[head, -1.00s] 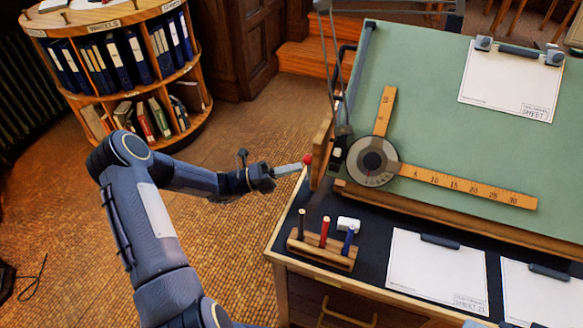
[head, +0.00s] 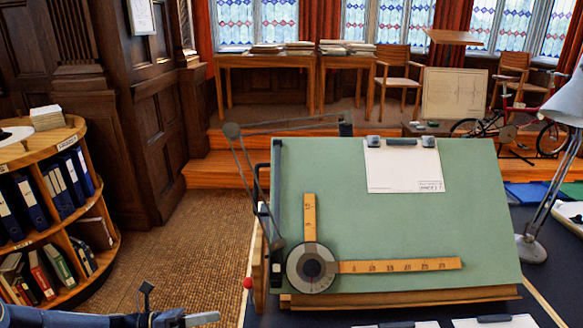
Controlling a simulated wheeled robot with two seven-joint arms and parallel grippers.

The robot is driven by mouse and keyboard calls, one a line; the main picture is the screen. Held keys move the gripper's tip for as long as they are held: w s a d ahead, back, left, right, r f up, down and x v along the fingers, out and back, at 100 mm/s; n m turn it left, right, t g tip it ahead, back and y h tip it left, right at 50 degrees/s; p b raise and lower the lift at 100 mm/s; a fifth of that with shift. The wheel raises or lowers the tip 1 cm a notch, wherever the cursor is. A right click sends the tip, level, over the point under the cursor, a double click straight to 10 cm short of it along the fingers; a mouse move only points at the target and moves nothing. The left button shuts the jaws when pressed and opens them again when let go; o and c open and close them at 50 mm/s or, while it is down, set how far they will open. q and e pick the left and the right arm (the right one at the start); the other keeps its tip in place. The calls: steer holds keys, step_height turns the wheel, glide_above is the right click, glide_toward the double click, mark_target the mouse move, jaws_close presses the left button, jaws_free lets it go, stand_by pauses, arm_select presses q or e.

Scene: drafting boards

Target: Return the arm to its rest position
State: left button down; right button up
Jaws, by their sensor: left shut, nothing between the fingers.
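My left arm (head: 70,317) shows at the bottom left edge, dark blue, with its lower part cut off. My left gripper (head: 203,318) is at the bottom edge with its pale grey fingers shut and empty, pointing right. It is apart from the drafting board, below and left of a red knob (head: 248,283) at the board's left side. The green drafting board (head: 400,225) is tilted and carries a drafting head (head: 311,267) with two wooden rulers and a clipped white sheet (head: 404,170). My right gripper is not in view.
A round wooden bookcase (head: 60,235) with binders stands at the left. Open floor (head: 185,250) lies between it and the board. A lamp (head: 532,248) stands right of the board. Wooden steps (head: 215,172), a table (head: 270,62) and chairs are behind.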

arm_select(q)
steer(key=s+r+m+y+p, duration=0.1)
steer(key=s+r+m+y, duration=0.5)
steer(key=s+m, duration=0.5)
steer(key=s+r+m+y+p, duration=0.1)
steer(key=s+r+m+y, duration=0.5)
steer(key=s+m, duration=0.5)
steer(key=m+y, duration=0.1)
steer(key=m, duration=0.5)
steer(key=shift+s+t+y+p, duration=0.3)
